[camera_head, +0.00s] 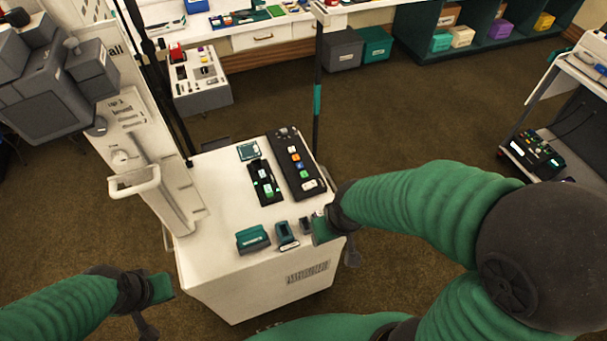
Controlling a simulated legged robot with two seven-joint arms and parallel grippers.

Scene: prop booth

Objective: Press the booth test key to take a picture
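A white cabinet (212,188) stands in the middle of the view. On its top lies a long dark panel (280,147) with a column of coloured keys in orange, blue, green and white. A smaller black panel (256,169) with green keys lies to its left. I cannot tell which key is the booth test key. My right gripper (337,245) is at the cabinet's front right edge, its fingers apart, below the long panel and not touching its keys. It partly covers that corner. My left gripper (160,308) is open and empty, left of the cabinet's front.
A teal block (252,239) and small dark holders (286,236) stand along the cabinet's front edge. A small teal card (249,150) lies at its back. A tall grey-white unit (150,150) rises at the left. A thin dark pole (318,100) stands behind the cabinet's right side.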

